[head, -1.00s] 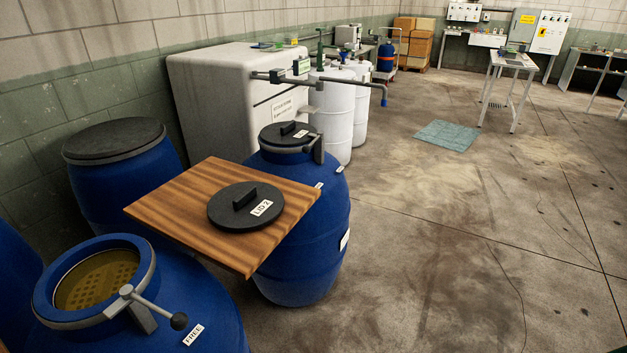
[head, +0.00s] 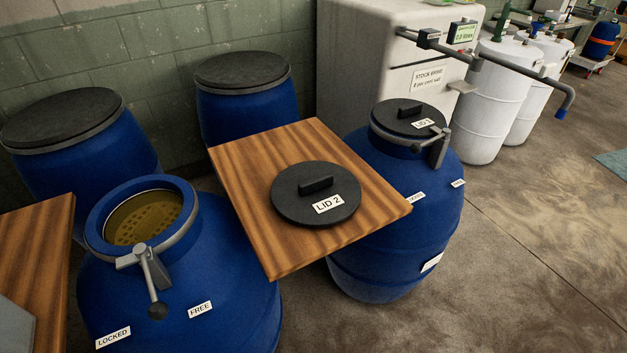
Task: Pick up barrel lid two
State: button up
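Barrel lid two (head: 291,207) is a round black disc with a raised bar handle (head: 316,185) and a white "LID 2" label. In the head view it lies flat, handle up, on a square wooden board (head: 240,165) between two blue barrels. The open blue barrel (head: 235,275) is left of the board, with a grey clamp ring and lever (head: 152,275) and a perforated yellowish surface inside. The other blue barrel (head: 375,255), to the right, wears a black lid labelled like "LID 1" (head: 392,118). My gripper is not in view.
Two black-topped blue barrels (head: 240,120) stand along the wall. Another wooden surface (head: 45,245) is at the left edge. A white cabinet (head: 365,70) with a projecting grey pipe (head: 500,62) and white drums (head: 490,105) stand behind.

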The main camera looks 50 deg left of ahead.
aim_at(312, 193)
jog(key=u, duration=0.5)
jog(key=i, duration=0.7)
jog(key=u, duration=1.3)
jog(key=i, duration=0.45)
jog(key=u, duration=0.35)
